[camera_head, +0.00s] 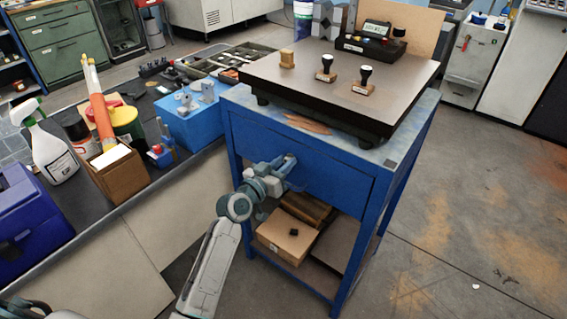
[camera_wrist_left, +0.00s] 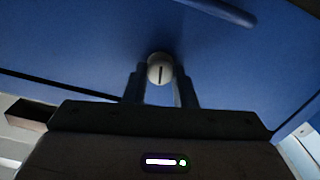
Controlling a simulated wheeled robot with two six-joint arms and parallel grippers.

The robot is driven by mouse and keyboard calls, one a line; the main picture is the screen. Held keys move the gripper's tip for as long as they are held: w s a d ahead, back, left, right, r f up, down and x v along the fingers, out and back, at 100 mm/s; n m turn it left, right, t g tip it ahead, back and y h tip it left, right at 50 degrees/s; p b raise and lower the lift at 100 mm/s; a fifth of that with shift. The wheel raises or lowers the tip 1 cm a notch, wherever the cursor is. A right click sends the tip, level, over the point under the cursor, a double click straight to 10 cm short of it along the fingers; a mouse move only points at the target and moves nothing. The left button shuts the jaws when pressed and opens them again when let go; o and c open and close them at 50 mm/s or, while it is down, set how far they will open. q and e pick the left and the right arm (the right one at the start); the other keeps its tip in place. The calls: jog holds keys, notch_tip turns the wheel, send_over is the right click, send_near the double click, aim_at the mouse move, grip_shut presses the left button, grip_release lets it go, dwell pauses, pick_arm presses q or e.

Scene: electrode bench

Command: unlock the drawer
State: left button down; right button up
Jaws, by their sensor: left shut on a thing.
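The blue drawer (camera_head: 338,185) is closed under the top of a blue bench. In the left wrist view its blue front (camera_wrist_left: 90,50) fills the upper part. A small round pale lock knob (camera_wrist_left: 160,69) with a dark upright slot sits on that front. My left gripper (camera_head: 287,170) is at the drawer front, its fingers (camera_wrist_left: 160,84) on either side of the knob and shut on it. In the head view the gripper hides the knob.
A dark-edged plate (camera_head: 270,75) with several stamps stands on the bench. A cardboard box (camera_head: 285,240) lies on the shelf below the drawer. The dark bench at left holds a spray bottle (camera_head: 50,150) and a blue box (camera_head: 195,122). Floor at right is clear.

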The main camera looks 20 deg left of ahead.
pick_arm(q)
jog(key=shift+n, duration=1)
jog(key=n+p, duration=0.1)
jog(key=n, duration=0.1)
jog(key=shift+n, duration=0.3)
jog(key=n+p, duration=0.3)
jog(key=n, duration=0.5)
jog(key=shift+a, duration=0.1)
jog(key=shift+n, duration=0.4)
jog(key=shift+f+n+p, duration=0.1)
jog(key=shift+n+p, duration=0.35)
jog(key=shift+n, duration=0.55)
pick_arm(e)
jog(key=s+d+f, duration=0.1)
jog(key=s+f, duration=0.3)
jog(key=s, duration=0.6)
jog(key=shift+s+f, duration=0.3)
jog(key=shift+s, duration=0.05)
pick_arm(q)
jog(key=c, duration=1.2)
grip_release()
